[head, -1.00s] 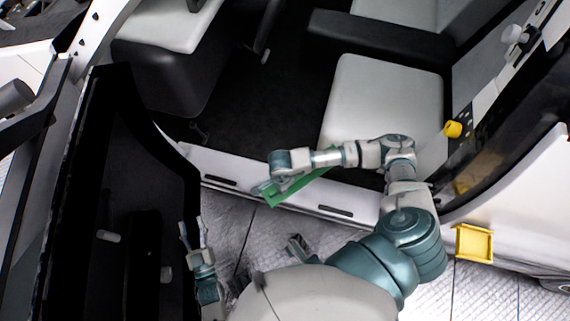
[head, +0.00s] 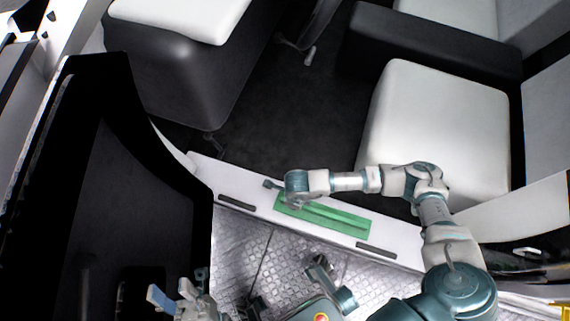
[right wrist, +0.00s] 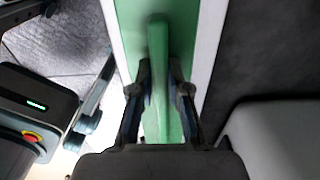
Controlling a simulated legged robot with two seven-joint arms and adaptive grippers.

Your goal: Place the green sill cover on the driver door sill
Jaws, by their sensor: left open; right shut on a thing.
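The green sill cover (head: 338,219) lies along the white door sill (head: 240,187), between two dark slots in it. In the right wrist view the cover (right wrist: 193,35) lines up with the white sill, whose edges show on both sides. My right gripper (right wrist: 160,82) is shut on the raised green rib of the cover. In the head view my right gripper (head: 284,190) is partly hidden by its own wrist at the cover's left end. My left gripper (head: 172,296) is open and empty at the bottom left, apart from the cover.
The open black door (head: 150,200) stands left of the sill. Light seats (head: 435,120) and a dark floor (head: 290,110) lie beyond the sill. Patterned metal ground (head: 235,245) is on the near side. A yellow object (head: 566,311) shows at the bottom right edge.

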